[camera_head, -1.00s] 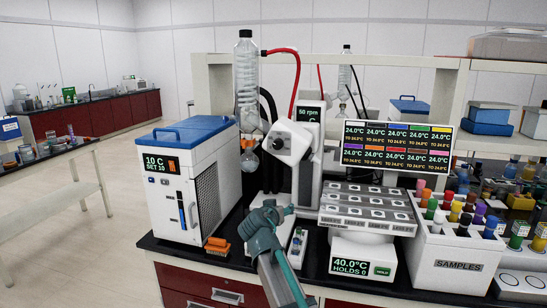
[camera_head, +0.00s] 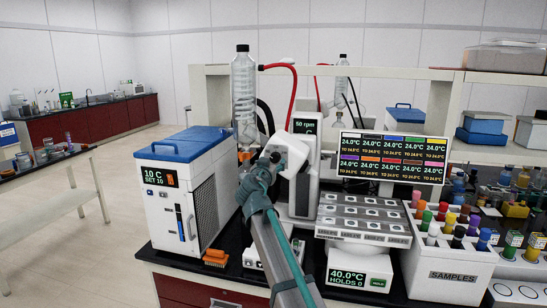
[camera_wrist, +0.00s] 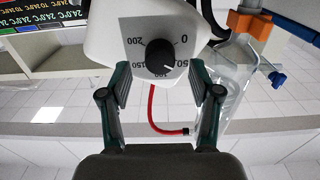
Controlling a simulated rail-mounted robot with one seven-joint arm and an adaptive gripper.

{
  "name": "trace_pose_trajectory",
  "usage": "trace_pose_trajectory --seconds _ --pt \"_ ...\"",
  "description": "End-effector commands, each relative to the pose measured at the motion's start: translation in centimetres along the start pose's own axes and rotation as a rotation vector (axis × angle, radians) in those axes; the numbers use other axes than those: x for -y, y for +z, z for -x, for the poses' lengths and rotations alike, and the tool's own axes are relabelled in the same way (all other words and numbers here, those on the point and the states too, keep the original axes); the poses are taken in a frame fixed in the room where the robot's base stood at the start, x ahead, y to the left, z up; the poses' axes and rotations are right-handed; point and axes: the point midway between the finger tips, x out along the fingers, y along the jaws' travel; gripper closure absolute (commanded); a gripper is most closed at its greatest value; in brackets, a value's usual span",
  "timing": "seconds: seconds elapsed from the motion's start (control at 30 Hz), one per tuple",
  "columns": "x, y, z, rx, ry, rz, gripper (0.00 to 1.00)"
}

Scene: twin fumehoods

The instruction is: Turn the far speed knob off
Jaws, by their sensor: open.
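The housing also shows in the head view (camera_head: 288,150), beside a display (camera_head: 304,126) reading 50 rpm. My gripper (camera_wrist: 160,85) is open in the wrist view, its two fingers spread on either side below the knob and apart from it. In the head view my gripper (camera_head: 266,165) is at the housing's left and covers the knob.
A blue-lidded chiller (camera_head: 185,185) is at left, a heating block (camera_head: 362,222) at right. A glass flask with an orange clip (camera_wrist: 247,22) is close right in the wrist view.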

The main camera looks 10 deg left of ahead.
Motion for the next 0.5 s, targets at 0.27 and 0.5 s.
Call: trace_pose_trajectory --seconds 0.27,0.5 --pt "0.0 -0.1 -2.5 0.0 0.001 0.0 0.37" --pt "0.0 0.1 -2.6 0.0 0.0 0.0 0.37"
